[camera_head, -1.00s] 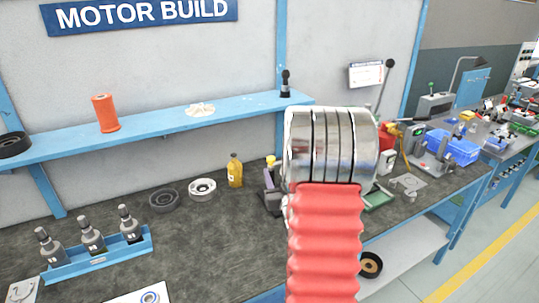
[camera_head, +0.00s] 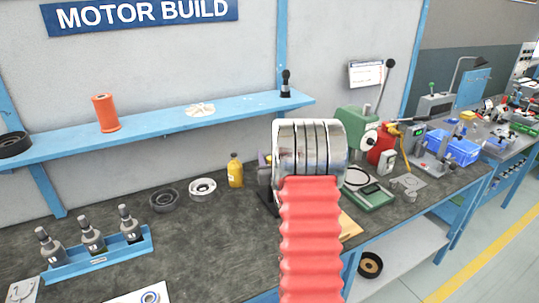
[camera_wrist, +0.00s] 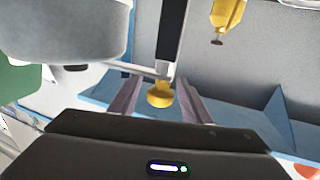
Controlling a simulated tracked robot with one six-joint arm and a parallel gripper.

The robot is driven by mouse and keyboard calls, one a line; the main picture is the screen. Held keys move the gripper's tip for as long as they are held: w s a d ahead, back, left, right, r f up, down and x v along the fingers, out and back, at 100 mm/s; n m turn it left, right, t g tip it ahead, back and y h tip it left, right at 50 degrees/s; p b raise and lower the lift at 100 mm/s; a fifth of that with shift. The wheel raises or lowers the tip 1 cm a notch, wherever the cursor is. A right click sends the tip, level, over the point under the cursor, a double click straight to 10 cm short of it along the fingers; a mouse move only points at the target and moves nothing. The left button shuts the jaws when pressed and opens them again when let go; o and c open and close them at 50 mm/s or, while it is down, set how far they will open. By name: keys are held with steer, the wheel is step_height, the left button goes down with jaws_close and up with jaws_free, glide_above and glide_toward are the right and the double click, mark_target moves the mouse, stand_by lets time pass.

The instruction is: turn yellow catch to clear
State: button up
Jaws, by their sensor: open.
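The yellow catch (camera_wrist: 159,94) shows in the wrist view as a small rounded knob on a thin grey lever. My gripper (camera_wrist: 159,86) is open, with one finger on each side of the knob. A gap shows between the knob and each finger; I cannot tell their depth difference. A large grey rounded body (camera_wrist: 65,28) is above and left of the knob. In the head view my arm hides the catch and most of my gripper.
A yellow bottle (camera_head: 236,171) stands behind and left of my arm. A green machine (camera_head: 355,124) and a green-grey scale-like device (camera_head: 369,193) are to its right. A blue rack (camera_head: 98,262) holds several grey parts at the left. The bench middle (camera_head: 200,228) is clear.

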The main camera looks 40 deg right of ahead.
steer(key=shift+w+d, duration=0.3)
steer(key=shift+w, duration=0.15)
steer(key=shift+c, duration=0.6)
jaws_close()
steer(key=shift+s+d, duration=0.1)
steer(key=shift+d, duration=0.1)
steer(key=shift+a, duration=0.1)
